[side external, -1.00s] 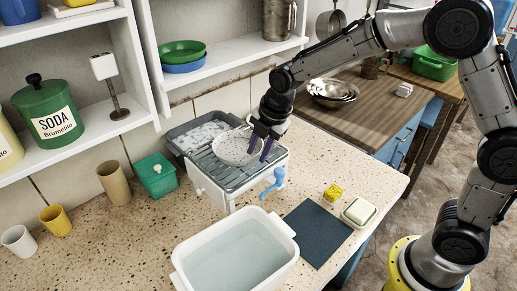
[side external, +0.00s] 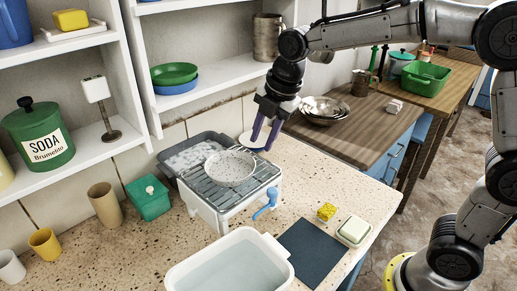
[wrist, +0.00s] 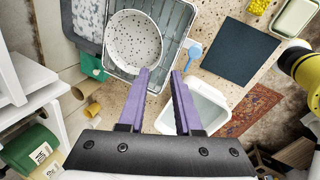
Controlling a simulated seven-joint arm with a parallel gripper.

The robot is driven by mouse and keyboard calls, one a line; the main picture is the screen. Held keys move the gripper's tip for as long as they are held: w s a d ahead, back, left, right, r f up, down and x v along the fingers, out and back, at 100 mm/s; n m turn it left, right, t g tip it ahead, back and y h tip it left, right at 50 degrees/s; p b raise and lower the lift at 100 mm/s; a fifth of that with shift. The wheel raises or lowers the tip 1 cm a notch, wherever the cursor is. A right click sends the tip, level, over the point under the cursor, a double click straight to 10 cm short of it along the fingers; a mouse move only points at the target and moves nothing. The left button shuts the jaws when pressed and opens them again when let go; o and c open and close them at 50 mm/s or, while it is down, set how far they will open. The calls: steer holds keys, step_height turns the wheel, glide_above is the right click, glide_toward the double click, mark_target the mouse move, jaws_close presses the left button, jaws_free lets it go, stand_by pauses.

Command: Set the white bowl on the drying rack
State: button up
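The white speckled bowl (side external: 231,168) sits upright on the wire drying rack (side external: 262,176), on a white base with a blue spout (side external: 266,202). The wrist view also shows the bowl (wrist: 134,40) inside the rack's grey rim (wrist: 188,42). My gripper (side external: 262,146), with purple fingers, is raised above and behind the bowl, apart from it. In the wrist view the gripper (wrist: 161,72) has a clear gap between its fingers and nothing in it.
A white tub of water (side external: 230,265) stands in front of the rack. A dark mat (side external: 310,252), a yellow sponge (side external: 327,211) and a soap dish (side external: 354,231) lie to the right. A green box (side external: 148,198) stands left. A white round thing (side external: 246,140) is partly hidden behind my gripper.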

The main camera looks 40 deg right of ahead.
steer(key=shift+s+r, duration=0.2)
steer(key=shift+r, duration=0.15)
steer(key=s+d+m+t, duration=0.1)
steer(key=s+d+m, duration=0.2)
steer(key=s+m, duration=0.7)
steer(key=s+d+f+m+t, duration=0.1)
steer(key=s+d+m, duration=0.3)
steer(key=s+m, duration=0.6)
steer(key=shift+s+m+h, duration=0.3)
steer(key=shift+s+h, duration=0.1)
steer(key=shift+s, duration=2)
steer(key=shift+f, duration=0.1)
